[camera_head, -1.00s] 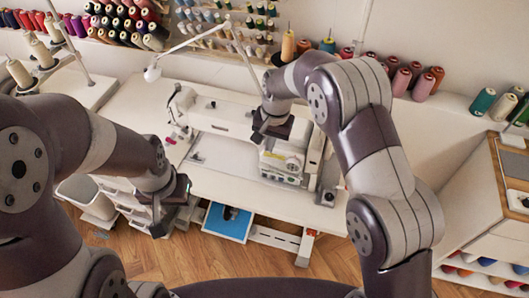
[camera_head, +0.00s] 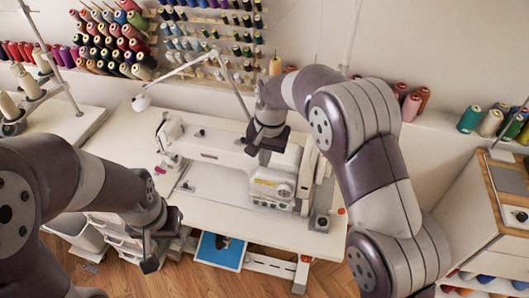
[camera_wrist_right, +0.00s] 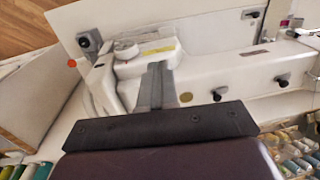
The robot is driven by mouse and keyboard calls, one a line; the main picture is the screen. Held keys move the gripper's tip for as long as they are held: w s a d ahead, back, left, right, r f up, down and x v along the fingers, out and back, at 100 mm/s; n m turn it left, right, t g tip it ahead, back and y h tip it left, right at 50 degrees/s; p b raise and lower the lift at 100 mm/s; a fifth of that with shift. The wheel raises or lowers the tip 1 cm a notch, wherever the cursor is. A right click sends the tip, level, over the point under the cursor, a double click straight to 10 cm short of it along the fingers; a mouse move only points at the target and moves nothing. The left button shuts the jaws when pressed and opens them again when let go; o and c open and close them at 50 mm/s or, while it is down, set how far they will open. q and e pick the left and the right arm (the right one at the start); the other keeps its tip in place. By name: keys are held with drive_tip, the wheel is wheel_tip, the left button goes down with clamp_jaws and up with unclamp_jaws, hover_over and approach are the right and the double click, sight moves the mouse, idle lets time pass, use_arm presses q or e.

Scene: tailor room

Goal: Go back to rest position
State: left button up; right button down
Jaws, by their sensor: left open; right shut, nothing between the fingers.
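My left gripper (camera_head: 150,258) hangs at the left, in front of the sewing table's front edge in the head view, and holds nothing that I can see. Its fingers are small and dark there. My right gripper (camera_head: 264,155) is above the white sewing machine (camera_head: 215,147), with the arm bent over from the right. In the right wrist view its fingers (camera_wrist_right: 155,85) are closed together with nothing between them. The machine body (camera_wrist_right: 205,80) lies beyond them. I cannot tell how large the gap is between gripper and machine.
The white sewing table (camera_head: 215,210) spreads under both arms. Thread spools (camera_head: 110,45) fill the wall rack. A wooden-topped cabinet (camera_head: 490,200) stands at the right.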

drive_tip(key=s+d+n, duration=0.2)
drive_tip(key=s+d, duration=0.5)
drive_tip(key=s, duration=0.3)
drive_tip(key=s+d+n+t+h, duration=0.1)
drive_tip(key=s+d, duration=0.7)
drive_tip(key=s, duration=0.3)
drive_tip(key=shift+n, duration=0.4)
drive_tip(key=shift+r, duration=0.15)
drive_tip(key=shift+a, duration=0.1)
